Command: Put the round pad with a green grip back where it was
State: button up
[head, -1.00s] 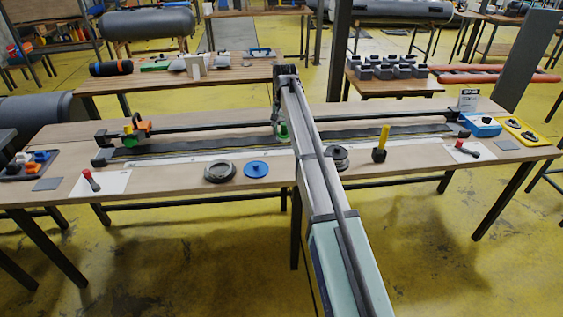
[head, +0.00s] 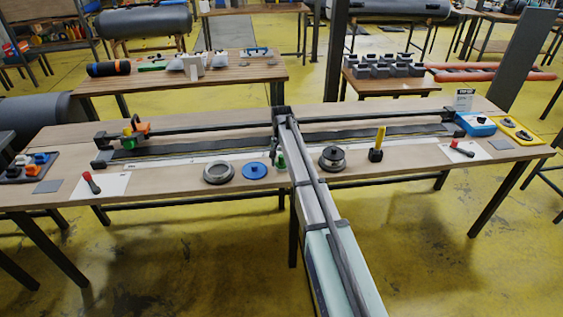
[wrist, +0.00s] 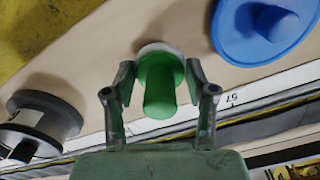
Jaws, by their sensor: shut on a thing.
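The round pad shows in the wrist view as a pale disc with a green grip (wrist: 159,85) standing up from it. My gripper (wrist: 160,88) is shut on the green grip, one finger on each side. In the head view the green grip (head: 281,161) is small and partly hidden by my arm, near the front of the long workbench (head: 400,172). I cannot tell whether the pad touches the bench or hangs just above it.
A blue knobbed disc (head: 255,171) lies close to the left of the pad, with a grey ring (head: 218,173) beyond it. A dark round weight (head: 332,158) and a yellow-handled tool (head: 377,145) stand to the right. A dark strip (head: 200,146) runs behind.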

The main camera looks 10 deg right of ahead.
jog(key=shift+f, duration=0.15)
jog(key=o, duration=1.3)
notch_tip(320, 180, up, 12)
jog(key=b, duration=0.3)
